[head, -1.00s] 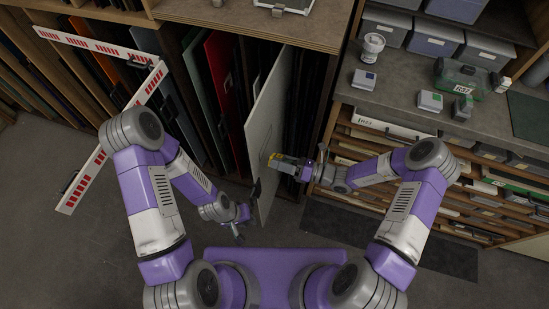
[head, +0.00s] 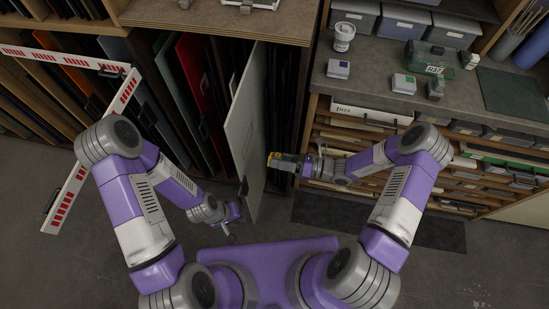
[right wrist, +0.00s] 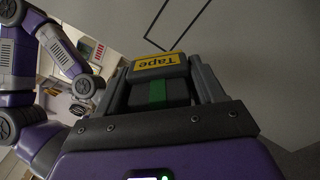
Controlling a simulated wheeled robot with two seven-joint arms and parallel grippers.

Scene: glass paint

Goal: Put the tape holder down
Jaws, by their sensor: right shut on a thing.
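The tape holder, with a yellow end, is at the tip of my right gripper in the head view (head: 274,159). In the right wrist view its yellow "Tape" label (right wrist: 160,64) shows between the two fingers. My right gripper (head: 284,163) is shut on it, in the air just right of a pale upright panel (head: 246,125). My left gripper (head: 232,226) hangs low, left of the panel's lower edge. Its jaws are too small to read.
The grey counter (head: 378,88) at upper right carries a white tub (head: 343,37), small boxes and a green-lidded case (head: 430,58). Its middle has bare room. Drawers are below it. A red-and-white barrier (head: 125,92) stands at left before racks of panels.

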